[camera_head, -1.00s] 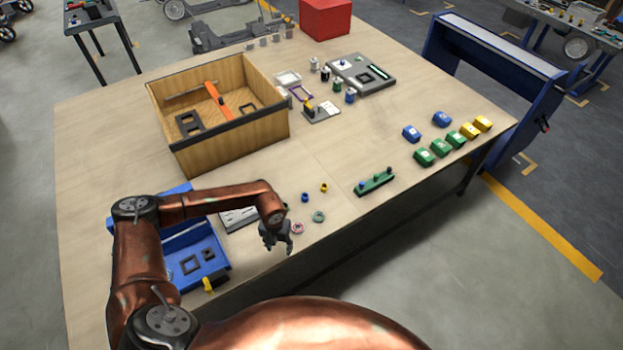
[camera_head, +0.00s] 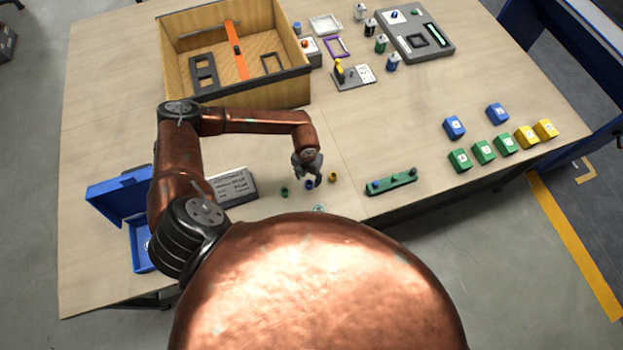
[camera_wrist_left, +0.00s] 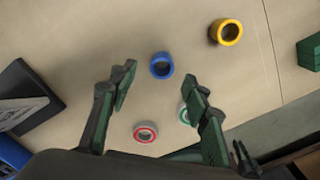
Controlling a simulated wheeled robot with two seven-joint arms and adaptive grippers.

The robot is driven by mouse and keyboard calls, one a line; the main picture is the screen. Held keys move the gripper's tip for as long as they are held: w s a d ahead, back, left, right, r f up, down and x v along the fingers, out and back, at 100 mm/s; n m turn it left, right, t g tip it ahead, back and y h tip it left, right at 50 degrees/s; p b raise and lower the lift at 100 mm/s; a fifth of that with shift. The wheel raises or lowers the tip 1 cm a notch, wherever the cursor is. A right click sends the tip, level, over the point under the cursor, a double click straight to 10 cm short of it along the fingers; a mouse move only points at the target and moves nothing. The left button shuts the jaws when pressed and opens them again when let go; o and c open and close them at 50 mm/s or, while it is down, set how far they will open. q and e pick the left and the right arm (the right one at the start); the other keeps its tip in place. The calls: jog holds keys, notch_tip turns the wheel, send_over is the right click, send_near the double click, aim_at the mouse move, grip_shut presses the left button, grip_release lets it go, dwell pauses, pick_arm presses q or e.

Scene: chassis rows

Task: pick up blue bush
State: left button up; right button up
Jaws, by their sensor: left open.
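The blue bush (camera_head: 309,184) is a small blue ring near the table's front edge, between a green bush (camera_head: 284,191) and a yellow bush (camera_head: 333,177). My left gripper (camera_head: 307,177) points down just above and behind it in the head view. In the left wrist view the blue bush (camera_wrist_left: 162,66) lies on the table around the gap between the open, empty fingertips of my left gripper (camera_wrist_left: 160,76). The yellow bush (camera_wrist_left: 226,32) lies up and right there. My right gripper is not in view.
A red-and-white ring (camera_wrist_left: 145,131) and a pale green ring (camera_wrist_left: 184,113) lie nearby. A green holder (camera_head: 391,184) is to the right, a grey plate (camera_head: 233,186) to the left. A wooden box (camera_head: 240,95) stands behind. Table between holder and box is mostly clear.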

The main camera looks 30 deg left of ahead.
aim_at(309, 183)
pick_arm(q)
jog(key=shift+s+d+f+p, duration=0.2)
jog(key=shift+s+f+p, duration=0.1)
jog(key=shift+s+f, duration=0.5)
jog(key=w+f, duration=0.1)
jog(key=f, duration=0.2)
jog(key=shift+w, duration=0.35)
jog(key=shift+w+f, duration=0.4)
jog(key=shift+w, duration=0.05)
jog(key=shift+s+a+r, duration=0.1)
jog(key=shift+s+r, duration=0.15)
jog(key=shift+s, duration=0.35)
jog(key=shift+c, duration=1.4)
jog(key=shift+w+f, duration=0.15)
jog(key=shift+w, duration=0.2)
jog(key=c, duration=0.3)
jog(key=shift+c, duration=0.9)
jog(key=shift+s, duration=0.25)
jog(key=shift+c, duration=0.8)
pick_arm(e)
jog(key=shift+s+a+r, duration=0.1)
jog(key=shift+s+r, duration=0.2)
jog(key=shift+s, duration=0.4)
